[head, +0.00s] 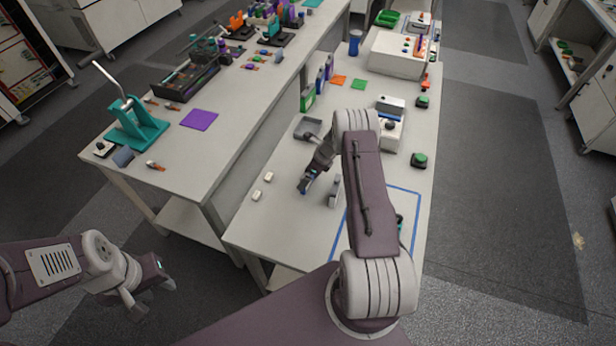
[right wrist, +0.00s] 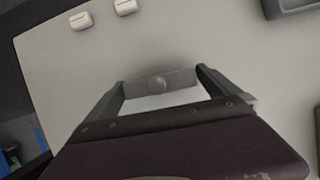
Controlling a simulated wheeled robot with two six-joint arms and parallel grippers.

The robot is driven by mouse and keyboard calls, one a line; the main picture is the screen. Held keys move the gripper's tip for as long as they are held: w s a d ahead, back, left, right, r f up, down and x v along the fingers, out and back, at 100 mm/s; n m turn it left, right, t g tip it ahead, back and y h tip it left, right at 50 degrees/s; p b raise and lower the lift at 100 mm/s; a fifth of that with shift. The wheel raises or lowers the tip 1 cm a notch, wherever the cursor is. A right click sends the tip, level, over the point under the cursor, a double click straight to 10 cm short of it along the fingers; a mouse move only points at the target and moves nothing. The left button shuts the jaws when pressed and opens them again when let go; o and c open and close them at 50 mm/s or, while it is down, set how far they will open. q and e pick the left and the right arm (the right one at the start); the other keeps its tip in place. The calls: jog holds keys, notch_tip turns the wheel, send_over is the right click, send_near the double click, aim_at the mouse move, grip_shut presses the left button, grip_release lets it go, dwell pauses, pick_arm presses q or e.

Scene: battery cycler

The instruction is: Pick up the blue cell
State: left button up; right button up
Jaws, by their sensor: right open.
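I cannot make out the blue cell for certain. A small dark blue patch shows at my right gripper (head: 305,185) in the head view, and I cannot tell whether it is a cell or part of the gripper. In the right wrist view, my right gripper (right wrist: 160,90) has its fingers wide apart over the pale bench. A grey piece with a round bump shows between them; no blue shows there. A grey upright block (head: 335,190) stands just right of the gripper in the head view. My left gripper (head: 150,294) is open and empty, off the bench over the floor.
Two small white blocks (head: 262,187) lie left of the right gripper. A grey tray (head: 308,128) lies beyond it. Green and purple boxes (head: 308,98) and a blue cylinder (head: 355,43) stand farther back. A blue tape outline (head: 402,188) marks the bench, partly behind my right arm.

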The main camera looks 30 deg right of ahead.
jog(key=shift+w+a+f, duration=0.1)
jog(key=shift+w+f, duration=0.1)
jog(key=shift+f, duration=0.3)
jog(key=shift+r, duration=0.1)
jog(key=c, duration=1.8)
jog(key=shift+r, duration=0.1)
notch_tip(320, 180, up, 10)
jog(key=shift+f+b, duration=0.1)
jog(key=shift+b, duration=1.05)
